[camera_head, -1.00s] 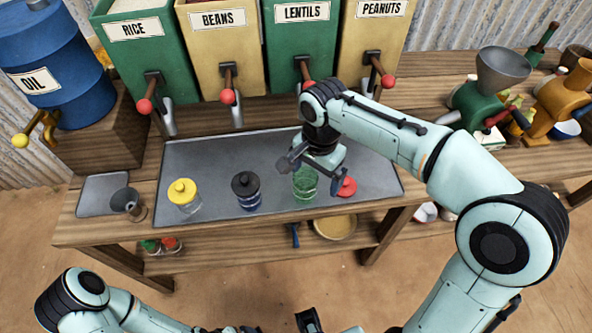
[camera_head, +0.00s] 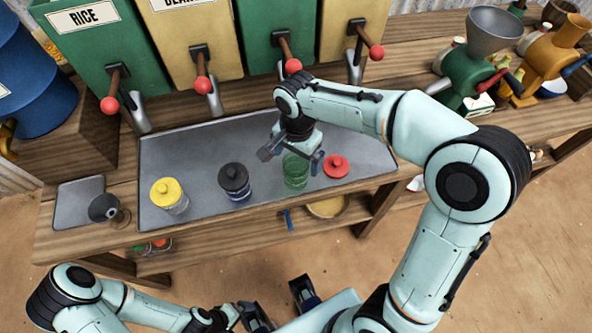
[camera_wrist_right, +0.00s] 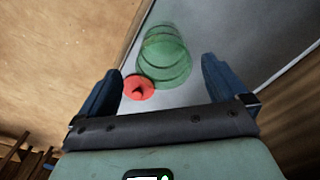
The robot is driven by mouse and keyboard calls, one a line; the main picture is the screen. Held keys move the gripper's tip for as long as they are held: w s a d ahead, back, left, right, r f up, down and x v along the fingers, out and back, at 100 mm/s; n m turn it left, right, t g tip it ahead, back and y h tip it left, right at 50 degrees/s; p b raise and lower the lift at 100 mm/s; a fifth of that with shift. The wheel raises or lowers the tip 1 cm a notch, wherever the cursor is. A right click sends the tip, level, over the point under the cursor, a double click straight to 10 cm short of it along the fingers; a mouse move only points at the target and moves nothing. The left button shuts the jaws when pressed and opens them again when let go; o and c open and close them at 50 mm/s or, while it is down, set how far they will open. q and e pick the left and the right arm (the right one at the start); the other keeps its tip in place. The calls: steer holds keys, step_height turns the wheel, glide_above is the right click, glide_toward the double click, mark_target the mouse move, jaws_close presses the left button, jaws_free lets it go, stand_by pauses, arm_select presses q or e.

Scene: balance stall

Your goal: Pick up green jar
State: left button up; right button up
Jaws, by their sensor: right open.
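The green jar (camera_head: 295,172) is a see-through green glass jar standing on the grey metal tray (camera_head: 200,155). My right gripper (camera_head: 292,158) is open just above it, with its fingers spread over the jar's top and partly hiding it. In the right wrist view, the jar (camera_wrist_right: 165,55) shows beyond the gap between the open fingers (camera_wrist_right: 160,88), untouched. A red lid with a knob (camera_head: 336,166) is close to the jar's right; it also shows in the right wrist view (camera_wrist_right: 138,87). My left gripper (camera_head: 280,303) is low in the picture, its fingers apart and empty.
A black-lidded jar (camera_head: 235,181) and a yellow-lidded jar (camera_head: 169,195) stand left on the tray. Dispensers with red-knobbed levers (camera_head: 203,84) line the back. A green grinder (camera_head: 468,80) stands at the right.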

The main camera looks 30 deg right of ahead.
mark_target(296, 162)
steer(key=f, duration=0.4)
steer(key=shift+w+f, duration=0.25)
steer(key=c, duration=1.2)
arm_select(q)
steer(key=shift+f, duration=0.2)
arm_select(e)
steer(key=shift+r, duration=0.2)
